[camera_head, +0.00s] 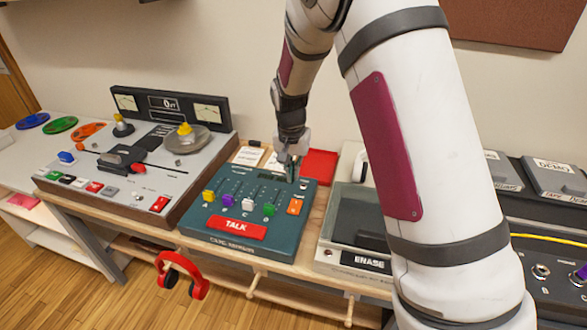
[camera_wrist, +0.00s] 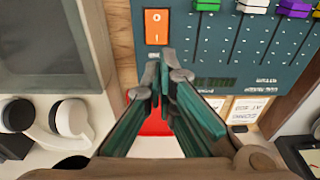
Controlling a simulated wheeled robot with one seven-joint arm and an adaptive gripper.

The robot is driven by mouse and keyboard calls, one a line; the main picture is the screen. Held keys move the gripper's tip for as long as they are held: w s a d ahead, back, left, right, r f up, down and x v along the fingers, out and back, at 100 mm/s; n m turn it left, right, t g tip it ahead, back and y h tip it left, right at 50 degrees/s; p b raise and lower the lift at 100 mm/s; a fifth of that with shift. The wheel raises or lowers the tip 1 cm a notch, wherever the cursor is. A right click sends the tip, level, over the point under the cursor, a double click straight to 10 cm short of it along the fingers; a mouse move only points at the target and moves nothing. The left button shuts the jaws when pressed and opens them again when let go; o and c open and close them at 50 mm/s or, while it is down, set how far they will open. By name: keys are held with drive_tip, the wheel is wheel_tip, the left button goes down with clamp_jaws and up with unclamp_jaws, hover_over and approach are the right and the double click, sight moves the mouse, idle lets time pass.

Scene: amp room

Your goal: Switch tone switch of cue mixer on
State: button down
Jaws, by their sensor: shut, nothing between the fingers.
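The cue mixer (camera_head: 215,243) is a dark teal box on the wooden bench, with a red TALK bar, coloured fader knobs and an orange rocker switch (camera_head: 295,206) at its right front. No tone label is readable. In the wrist view the orange rocker (camera_wrist: 157,27) shows 0 and I marks; I cannot tell which side is pressed. My gripper (camera_head: 291,165) is over the rear right part of the mixer, behind the rocker. In the wrist view my gripper's shut, empty fingertips (camera_wrist: 163,72) lie just below the rocker in the picture; contact cannot be judged.
A grey tape console (camera_head: 150,165) stands left of the mixer. A lidded unit with an ERASE label (camera_head: 366,262) stands right, partly behind my arm. A red tray (camera_head: 319,165) and paper cards (camera_head: 249,156) lie behind. Red headphones (camera_head: 181,272) hang in front.

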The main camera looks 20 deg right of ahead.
sight(295, 201)
drive_tip(key=f, duration=0.6)
drive_tip(key=w+f, duration=0.1)
drive_tip(key=f, duration=0.3)
drive_tip(key=shift+d, duration=0.35)
